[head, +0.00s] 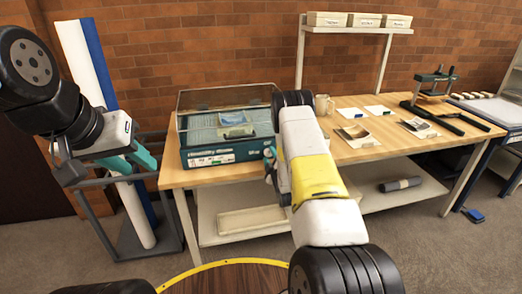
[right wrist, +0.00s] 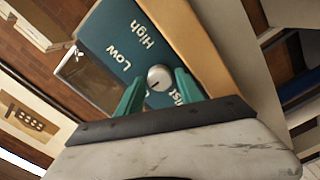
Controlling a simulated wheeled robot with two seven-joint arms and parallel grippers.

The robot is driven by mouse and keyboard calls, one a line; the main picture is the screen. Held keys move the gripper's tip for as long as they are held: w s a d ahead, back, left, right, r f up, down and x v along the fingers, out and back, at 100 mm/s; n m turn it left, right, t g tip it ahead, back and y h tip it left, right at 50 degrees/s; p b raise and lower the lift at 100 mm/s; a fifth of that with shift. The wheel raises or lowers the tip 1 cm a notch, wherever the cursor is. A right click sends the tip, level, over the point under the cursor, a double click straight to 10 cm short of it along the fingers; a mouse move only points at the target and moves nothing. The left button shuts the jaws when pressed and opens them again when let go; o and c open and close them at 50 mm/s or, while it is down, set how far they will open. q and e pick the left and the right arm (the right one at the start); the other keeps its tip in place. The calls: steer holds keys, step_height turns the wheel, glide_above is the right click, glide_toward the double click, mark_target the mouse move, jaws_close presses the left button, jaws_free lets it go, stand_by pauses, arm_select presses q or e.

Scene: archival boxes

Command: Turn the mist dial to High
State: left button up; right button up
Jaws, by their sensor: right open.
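A teal box with a clear lid, the humidity chamber (head: 208,158), stands on the left end of the wooden table. In the right wrist view its teal panel (right wrist: 105,30) carries the words High and Low and a partly hidden label ending in "ist". The round silver mist dial (right wrist: 159,77) sits below these words; a small dark mark shows on it, but its exact setting is unclear. My right gripper (right wrist: 160,82) is open, its teal fingertips on either side of the dial; contact cannot be told. My left gripper (head: 134,160) is open and empty, left of the table.
A mug (head: 324,104) stands behind my right arm. Papers and books (head: 357,135) lie along the table (head: 385,148), with a dark press (head: 436,86) further right. A rack (head: 125,190) with tall rolls stands at the left. A shelf (head: 357,29) holds boxes.

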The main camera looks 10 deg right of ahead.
jaws_close()
